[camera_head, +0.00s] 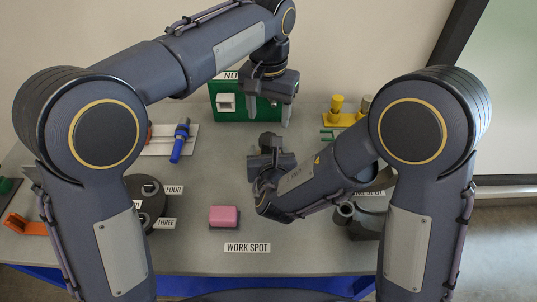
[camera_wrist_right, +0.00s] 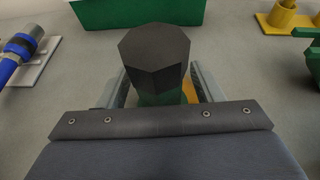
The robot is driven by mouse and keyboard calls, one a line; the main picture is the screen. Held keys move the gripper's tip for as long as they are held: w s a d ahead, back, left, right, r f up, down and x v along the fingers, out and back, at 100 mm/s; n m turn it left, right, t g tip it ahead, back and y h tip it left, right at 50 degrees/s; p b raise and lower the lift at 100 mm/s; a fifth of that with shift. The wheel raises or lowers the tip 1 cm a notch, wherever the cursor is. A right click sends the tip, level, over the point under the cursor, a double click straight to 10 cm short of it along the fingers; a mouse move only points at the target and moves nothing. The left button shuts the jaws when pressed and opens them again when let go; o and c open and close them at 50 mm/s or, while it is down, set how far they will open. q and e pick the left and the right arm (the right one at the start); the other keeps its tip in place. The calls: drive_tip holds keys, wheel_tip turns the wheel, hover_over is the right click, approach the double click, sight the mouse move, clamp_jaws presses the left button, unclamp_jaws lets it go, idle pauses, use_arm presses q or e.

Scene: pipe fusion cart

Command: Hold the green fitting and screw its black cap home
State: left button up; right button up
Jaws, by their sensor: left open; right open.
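The black cap (camera_wrist_right: 155,55) is a dark faceted piece, seen from above in the right wrist view. It sits on top of the green fitting (camera_wrist_right: 160,99), most of which is hidden under it and behind the gripper's body. My right gripper (camera_wrist_right: 162,86) is open, with one finger on each side of the fitting; I cannot tell whether they touch. In the head view my right gripper (camera_head: 270,158) is over the middle of the table. My left gripper (camera_head: 270,112) is open and empty, fingers down, in front of the green box (camera_head: 243,113).
A pink block (camera_head: 224,216) lies behind the WORK SPOT label (camera_head: 247,247). A blue clamp-like tool (camera_head: 181,142) rests on a pale plate at the left. Yellow posts (camera_head: 337,106) stand at the back right. A dark round stand (camera_head: 152,204) is at front left.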

sight(269, 138)
drive_tip(key=shift+w+f, duration=0.1)
drive_tip(key=shift+w, duration=0.1)
clamp_jaws()
use_arm(q)
drive_tip(key=n, duration=0.4)
drive_tip(key=shift+n, duration=0.3)
idle(0.4)
drive_tip(key=shift+f, duration=4)
